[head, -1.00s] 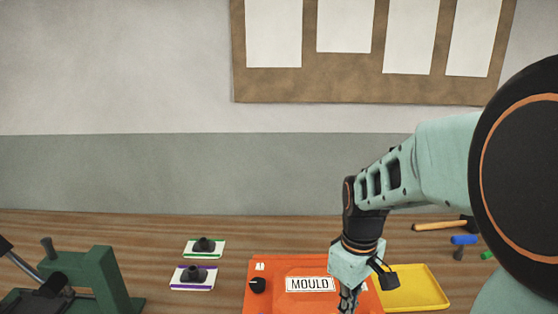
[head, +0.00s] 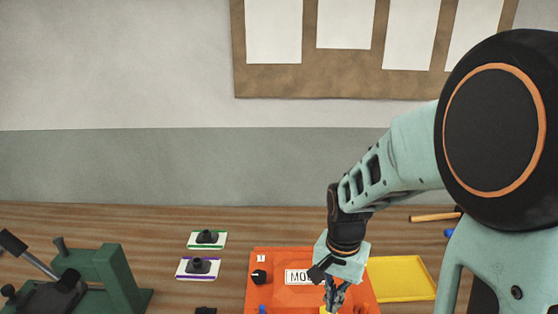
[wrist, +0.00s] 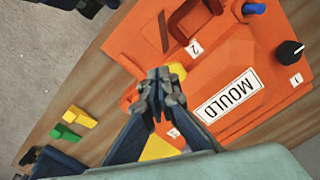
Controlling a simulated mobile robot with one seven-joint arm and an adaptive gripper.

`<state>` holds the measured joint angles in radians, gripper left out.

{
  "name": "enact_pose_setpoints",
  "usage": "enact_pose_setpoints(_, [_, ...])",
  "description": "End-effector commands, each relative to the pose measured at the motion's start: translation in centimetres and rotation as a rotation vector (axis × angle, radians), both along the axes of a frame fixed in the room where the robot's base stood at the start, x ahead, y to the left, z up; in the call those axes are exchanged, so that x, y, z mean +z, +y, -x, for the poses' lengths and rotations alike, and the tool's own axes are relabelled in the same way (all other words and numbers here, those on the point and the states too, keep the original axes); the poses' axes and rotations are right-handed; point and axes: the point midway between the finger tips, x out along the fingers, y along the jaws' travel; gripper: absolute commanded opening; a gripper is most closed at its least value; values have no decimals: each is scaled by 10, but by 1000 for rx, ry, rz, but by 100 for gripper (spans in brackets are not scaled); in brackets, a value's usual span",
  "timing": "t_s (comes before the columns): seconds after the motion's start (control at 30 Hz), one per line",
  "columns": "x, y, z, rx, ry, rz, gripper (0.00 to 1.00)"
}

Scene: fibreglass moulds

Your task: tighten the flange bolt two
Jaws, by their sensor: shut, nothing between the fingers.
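The orange mould (head: 262,290) lies on the bench and carries a MOULD label (wrist: 229,95). Some yellow also shows below the fingers in the head view (head: 325,310). My gripper (wrist: 158,78) is shut and empty, with its tips over or against the yellow part; contact is unclear. A black knob (wrist: 290,52) stands by tag 1 and a blue knob (wrist: 254,8) stands farther along.
A yellow tray (head: 402,278) lies right of the mould. Green and purple edged plates (head: 198,268) with black fittings lie left. A green press-like stand (head: 112,275) is at far left. A dark red handle (wrist: 190,15) rises from the mould. A hammer (head: 435,217) lies behind.

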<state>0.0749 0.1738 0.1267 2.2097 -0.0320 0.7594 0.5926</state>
Motion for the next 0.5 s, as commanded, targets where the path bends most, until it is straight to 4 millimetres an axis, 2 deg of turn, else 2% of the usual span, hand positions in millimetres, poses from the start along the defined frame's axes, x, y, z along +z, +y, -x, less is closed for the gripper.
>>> enact_pose_setpoints(0.27, [-22, 0, 1, -6, 2, 0, 0])
enact_pose_setpoints(0.5, [-54, 0, 0, -5, 1, 0, 0])
